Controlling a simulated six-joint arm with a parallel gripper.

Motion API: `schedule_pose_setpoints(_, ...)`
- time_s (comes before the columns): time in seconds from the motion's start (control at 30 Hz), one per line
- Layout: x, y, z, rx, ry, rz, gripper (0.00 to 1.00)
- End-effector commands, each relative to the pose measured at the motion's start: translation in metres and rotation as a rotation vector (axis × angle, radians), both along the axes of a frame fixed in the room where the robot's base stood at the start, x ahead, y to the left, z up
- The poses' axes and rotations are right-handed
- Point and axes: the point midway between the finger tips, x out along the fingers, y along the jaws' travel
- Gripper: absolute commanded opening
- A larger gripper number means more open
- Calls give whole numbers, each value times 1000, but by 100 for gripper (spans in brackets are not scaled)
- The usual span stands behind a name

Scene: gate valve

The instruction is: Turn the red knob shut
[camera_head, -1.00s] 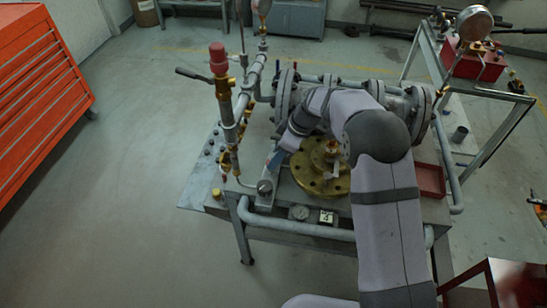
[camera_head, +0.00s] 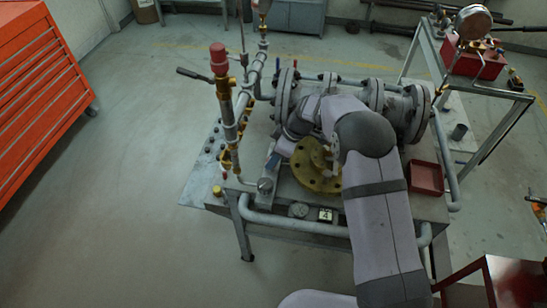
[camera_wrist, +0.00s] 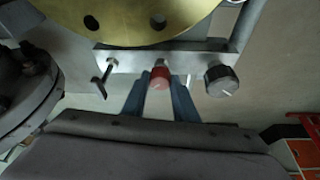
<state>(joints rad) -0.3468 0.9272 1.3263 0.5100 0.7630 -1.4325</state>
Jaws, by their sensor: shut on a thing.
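The red knob (camera_wrist: 160,76) shows in the wrist view on a grey metal bar, below the edge of a brass flange (camera_wrist: 130,22). My gripper (camera_wrist: 159,84) has its two blue fingers on either side of the knob and is shut on it. In the head view my gripper (camera_head: 272,163) is beside the brass flange (camera_head: 314,172), left of it. The red knob itself is hidden there by my gripper and arm.
A dark ribbed knob (camera_wrist: 222,80) is close right of my fingers and a T-handle (camera_wrist: 102,78) close left. A tall pipe with a red cap (camera_head: 218,58) stands at the left. A red tray (camera_head: 425,177) is right of my arm.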

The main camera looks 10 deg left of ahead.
Motion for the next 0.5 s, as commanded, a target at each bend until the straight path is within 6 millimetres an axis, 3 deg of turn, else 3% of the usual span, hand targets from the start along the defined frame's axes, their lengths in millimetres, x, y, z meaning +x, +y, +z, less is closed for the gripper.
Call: schedule_pose_setpoints(0.5,-2,1,-2,0,0,-220,4)
